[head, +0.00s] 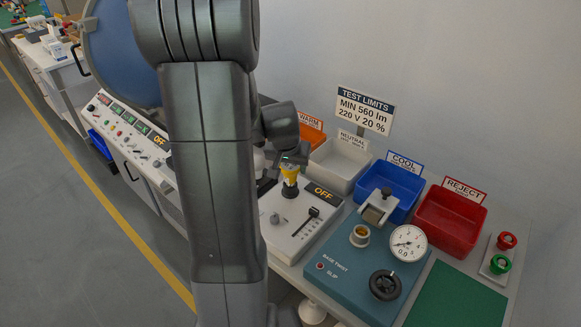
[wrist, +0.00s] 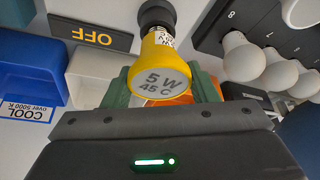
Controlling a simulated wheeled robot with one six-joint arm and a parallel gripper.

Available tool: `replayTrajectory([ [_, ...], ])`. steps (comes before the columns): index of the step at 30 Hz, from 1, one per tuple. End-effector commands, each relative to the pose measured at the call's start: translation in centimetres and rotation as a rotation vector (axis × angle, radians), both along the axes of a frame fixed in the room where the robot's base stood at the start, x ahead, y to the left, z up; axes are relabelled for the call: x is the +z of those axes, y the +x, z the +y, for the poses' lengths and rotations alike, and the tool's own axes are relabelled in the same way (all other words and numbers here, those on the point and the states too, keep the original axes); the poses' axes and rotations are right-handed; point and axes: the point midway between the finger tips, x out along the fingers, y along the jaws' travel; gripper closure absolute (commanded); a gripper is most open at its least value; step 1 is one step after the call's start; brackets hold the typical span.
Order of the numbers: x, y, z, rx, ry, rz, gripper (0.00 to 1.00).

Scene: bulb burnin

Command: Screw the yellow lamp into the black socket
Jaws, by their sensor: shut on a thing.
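The yellow lamp (head: 290,173) stands upright over the black socket (head: 289,191) on the white test panel, in line with it. In the wrist view the lamp (wrist: 158,65) shows its end marked "5 W 45 C", and its far end meets the black socket (wrist: 156,14). How deep its base sits in the socket is hidden. My gripper (head: 291,160) is at the lamp's top. In the wrist view its green fingers (wrist: 163,90) are on both sides of the lamp, shut on it.
The panel (head: 296,236) has a lever and an "OFF" display (head: 324,193). White bulbs (wrist: 243,52) stand in a dark rack close to the lamp. A blue bin (head: 389,187), white bin (head: 336,168) and red bin (head: 449,222) line the back. A teal tester (head: 343,283) with a dial is at right.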

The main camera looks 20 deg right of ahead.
Motion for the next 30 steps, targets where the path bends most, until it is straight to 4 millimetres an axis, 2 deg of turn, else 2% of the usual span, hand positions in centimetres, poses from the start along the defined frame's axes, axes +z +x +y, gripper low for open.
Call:
replayTrajectory([
  [1,-0.64,0.07,0.04,-0.028,-0.002,-0.003,0.7],
  [14,-0.64,0.02,0.06,-0.389,-0.004,-0.003,0.7],
  [30,-0.29,-0.16,0.05,-0.986,-0.004,0.002,0.7],
])
